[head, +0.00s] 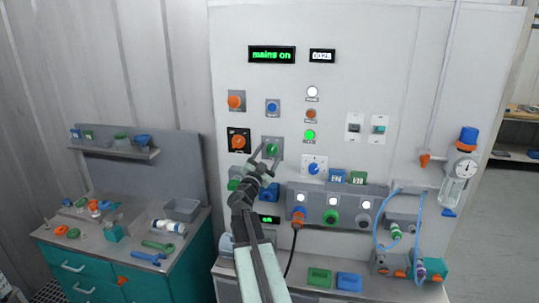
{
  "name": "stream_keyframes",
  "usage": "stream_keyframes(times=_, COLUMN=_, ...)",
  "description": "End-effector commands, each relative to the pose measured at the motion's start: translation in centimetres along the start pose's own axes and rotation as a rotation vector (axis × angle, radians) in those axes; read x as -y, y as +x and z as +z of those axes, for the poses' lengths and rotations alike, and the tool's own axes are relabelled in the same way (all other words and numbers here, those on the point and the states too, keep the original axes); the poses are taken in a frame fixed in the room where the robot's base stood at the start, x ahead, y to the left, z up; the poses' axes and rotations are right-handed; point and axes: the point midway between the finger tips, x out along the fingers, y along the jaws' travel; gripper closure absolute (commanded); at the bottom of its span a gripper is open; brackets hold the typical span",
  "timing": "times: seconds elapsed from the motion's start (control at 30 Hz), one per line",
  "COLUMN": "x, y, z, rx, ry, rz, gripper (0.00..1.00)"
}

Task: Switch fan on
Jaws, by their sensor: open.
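A light grey control panel (390,60) fills the middle of the head view. My gripper (269,155) is open in front of it, its two fingers apart on either side of a small green knob (272,148) on a grey plate. I cannot tell whether the fingers touch the knob. Other controls are an orange knob (236,101), a blue knob (272,107), an orange knob on a black plate (238,141) and a blue dial on a white plate (314,169). Two rocker-like switches (355,127) (379,128) sit to the right. No label reading "fan" is legible.
A display reads "mains on" (272,54). White (312,93) and green (310,135) lamps are lit. Sockets with an orange plug (298,217) and black cable sit below. A cluttered teal bench (90,274) stands left.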

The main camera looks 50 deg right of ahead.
Motion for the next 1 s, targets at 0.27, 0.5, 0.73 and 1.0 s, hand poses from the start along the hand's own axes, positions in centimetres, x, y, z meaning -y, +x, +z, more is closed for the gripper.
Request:
stream_keyframes(times=0.27, x=-0.2, y=-4.7, z=0.2, rx=0.001, ry=0.002, rz=-0.002, gripper=0.38)
stream_keyframes(times=0.5, x=0.0, y=-7.6, z=0.2, rx=0.001, ry=0.001, rz=0.000, gripper=0.38)
stream_keyframes(times=0.73, x=0.1, y=-7.5, z=0.1, rx=0.001, ry=0.001, rz=0.000, gripper=0.38)
stream_keyframes(times=1.0, x=1.2, y=-8.2, z=0.6, rx=0.011, ry=0.007, rz=-0.015, gripper=0.38)
